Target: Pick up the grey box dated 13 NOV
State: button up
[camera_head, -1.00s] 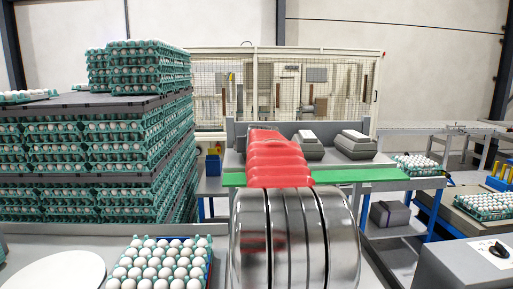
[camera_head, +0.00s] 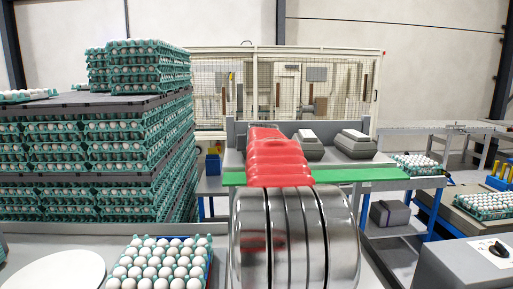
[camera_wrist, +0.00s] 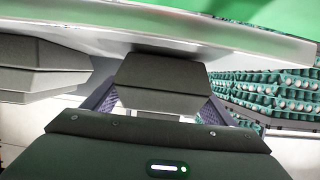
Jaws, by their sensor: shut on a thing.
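In the wrist view my gripper (camera_wrist: 160,108) is shut on a dark grey box (camera_wrist: 162,80), with a finger on each side of it. No date can be read on this box. A second grey box (camera_wrist: 42,68) is at the left of the wrist view, apart from the gripper. In the head view two grey boxes, one (camera_head: 309,150) nearer my arm and one (camera_head: 354,146) further right, stand on the grey bench with pale tops. My arm hides my gripper and the held box in the head view.
The bench has a green front edge (camera_head: 400,184). Another grey box (camera_head: 390,214) lies on a lower shelf. Stacked egg trays (camera_head: 90,150) stand at left, a tray of white eggs (camera_head: 160,262) in front. A mesh fence (camera_head: 340,85) closes the back.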

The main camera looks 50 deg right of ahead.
notch_tip(320, 180, up, 10)
jog(key=shift+f, duration=0.2)
jog(key=shift+r, duration=0.15)
jog(key=shift+s, duration=0.1)
dwell(0.6)
